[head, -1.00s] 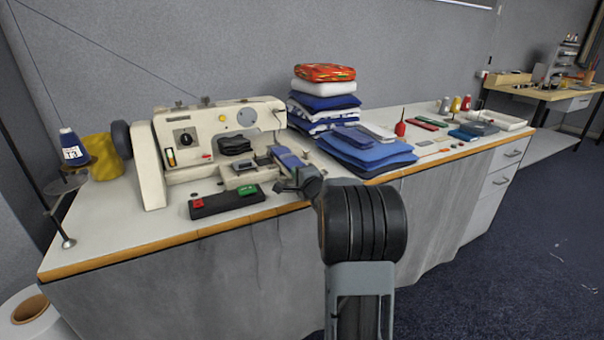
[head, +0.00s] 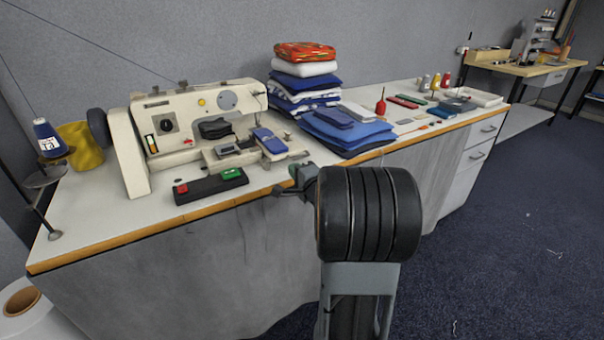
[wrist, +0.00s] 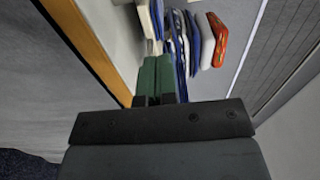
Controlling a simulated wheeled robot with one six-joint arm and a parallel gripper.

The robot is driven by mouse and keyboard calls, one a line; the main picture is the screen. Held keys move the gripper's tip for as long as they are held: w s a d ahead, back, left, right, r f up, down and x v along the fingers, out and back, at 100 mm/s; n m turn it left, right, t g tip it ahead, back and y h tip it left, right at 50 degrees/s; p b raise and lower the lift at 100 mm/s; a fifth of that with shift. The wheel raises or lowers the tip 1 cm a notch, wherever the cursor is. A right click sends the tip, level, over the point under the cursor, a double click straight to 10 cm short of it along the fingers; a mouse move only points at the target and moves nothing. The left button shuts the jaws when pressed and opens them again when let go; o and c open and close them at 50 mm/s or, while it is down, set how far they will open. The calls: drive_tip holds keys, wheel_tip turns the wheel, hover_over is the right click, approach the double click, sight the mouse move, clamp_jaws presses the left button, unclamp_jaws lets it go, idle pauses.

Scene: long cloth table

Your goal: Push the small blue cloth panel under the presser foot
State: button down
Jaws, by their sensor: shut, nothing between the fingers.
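The small blue cloth panel (head: 270,141) lies on the flat bed at the right end of the cream sewing machine (head: 190,125). The presser foot area (head: 228,149) is just left of the panel; I cannot make out the foot itself clearly. My gripper (head: 280,191) is at the table's front edge, in front of and apart from the panel. In the wrist view its two green fingers (wrist: 157,78) are shut together with nothing between them. The panel cannot be made out for certain in the wrist view.
A black box with red and green buttons (head: 210,186) sits left of my gripper. Folded blue cloths (head: 345,130) and a taller cloth stack (head: 305,80) stand to the right. The wooden table edge (head: 140,239) runs along the front. Small tools lie farther right.

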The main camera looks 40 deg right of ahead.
drive_tip(key=shift+s+a, duration=0.15)
drive_tip(key=shift+s, duration=0.75)
drive_tip(key=shift+s+a, duration=0.1)
drive_tip(key=shift+s, duration=0.75)
drive_tip(key=shift+w, duration=0.1)
drive_tip(key=s+a+f+n+g+y, duration=0.1)
drive_tip(key=s+a+f+n+g, duration=0.2)
drive_tip(key=s+a+n+g, duration=0.4)
drive_tip(key=s+a+f+n+g+y, duration=0.1)
drive_tip(key=s+a+f+n+g, duration=0.2)
drive_tip(key=s+a+n+g, duration=0.5)
drive_tip(key=a+n, duration=0.4)
drive_tip(key=a, duration=0.4)
drive_tip(key=shift+s, duration=0.35)
drive_tip(key=c, duration=1.9)
unclamp_jaws()
drive_tip(key=shift+a, duration=0.1)
